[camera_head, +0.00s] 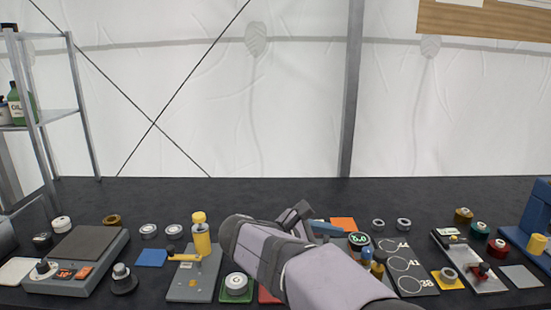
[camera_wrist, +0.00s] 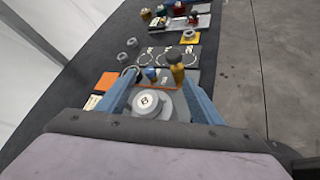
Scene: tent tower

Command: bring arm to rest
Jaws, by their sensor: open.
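My gripper (camera_head: 326,227) is over the middle of the dark table, with my arm covering part of the table in front. In the wrist view my gripper (camera_wrist: 162,82) shows two blue fingers spread wide apart. It is open, and nothing is clamped between the fingers. A round pale knob on a grey disc (camera_wrist: 147,103) shows between the fingers, lower down; I cannot tell how far below it is. Part of my gripper is hidden behind my arm in the head view.
The dark table (camera_head: 270,190) is clear along its back. A yellow bottle (camera_head: 201,236) stands left of my arm. A grey board with printed circles (camera_head: 410,268) lies to the right. A blue machine (camera_head: 538,222) is at the far right, a metal shelf (camera_head: 82,105) at the far left.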

